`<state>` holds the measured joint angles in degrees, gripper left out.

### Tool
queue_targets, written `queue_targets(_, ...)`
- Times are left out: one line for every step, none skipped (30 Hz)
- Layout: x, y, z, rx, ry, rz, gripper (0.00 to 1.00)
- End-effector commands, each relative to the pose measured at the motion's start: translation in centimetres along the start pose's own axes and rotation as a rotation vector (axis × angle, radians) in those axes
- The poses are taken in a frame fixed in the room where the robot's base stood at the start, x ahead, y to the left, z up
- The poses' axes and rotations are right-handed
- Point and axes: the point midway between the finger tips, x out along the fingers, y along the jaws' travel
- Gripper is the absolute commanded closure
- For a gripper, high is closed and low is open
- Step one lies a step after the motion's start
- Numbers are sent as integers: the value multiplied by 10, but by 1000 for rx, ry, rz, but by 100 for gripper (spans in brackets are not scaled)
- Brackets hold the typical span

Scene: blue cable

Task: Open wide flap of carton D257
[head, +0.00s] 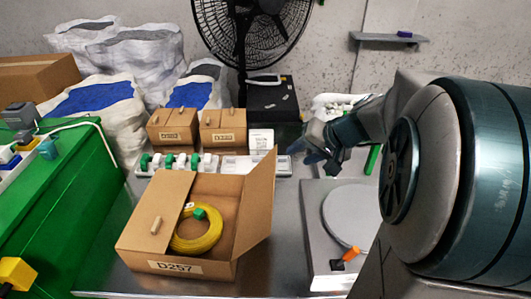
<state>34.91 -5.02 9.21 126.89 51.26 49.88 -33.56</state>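Carton D257 (175,267) is a brown box on the metal table, left of centre in the head view. One flap (158,212) with a small wooden knob lies flat over its left part. Another flap (259,198) stands up and leans outward on the right side. Through the opening, a yellow cable coil (198,238) with a green piece on it shows inside; the covered left part is hidden. My gripper (318,158) is above the table, behind and right of the carton, apart from it. It is small and dark here, so its finger opening is unclear.
Two small cartons (172,129) (222,130) and a row of white and green parts (178,162) stand behind. A grey device with a round plate (352,215) and orange knob is on the right. A green case (62,190) is on the left.

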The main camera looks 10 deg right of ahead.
Motion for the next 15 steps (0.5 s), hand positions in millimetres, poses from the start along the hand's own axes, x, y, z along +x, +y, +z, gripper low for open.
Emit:
queue_targets(6, 0, 0, 1, -3, -1, 62)
queue_targets(10, 0, 1, 1, -4, -1, 62)
queue_targets(16, 0, 1, 1, -6, -1, 62)
queue_targets(22, 0, 2, 1, -7, -1, 62)
queue_targets(27, 0, 2, 1, -6, -1, 62)
queue_targets(36, 0, 2, 1, -8, -1, 62)
queue_targets(42, 0, 2, 1, -7, -1, 62)
queue_targets(49, 0, 2, 2, -7, -1, 62)
queue_targets(58, 0, 2, 0, -8, -1, 62)
queue_targets(64, 0, 2, 1, -7, -1, 62)
queue_targets(70, 0, 2, 2, -8, -1, 62)
queue_targets(78, 0, 2, 0, -8, -1, 62)
queue_targets(84, 0, 2, 1, -7, 0, 62)
queue_targets(89, 0, 2, 1, -7, -1, 62)
queue_targets(96, 0, 2, 1, -7, 0, 62)
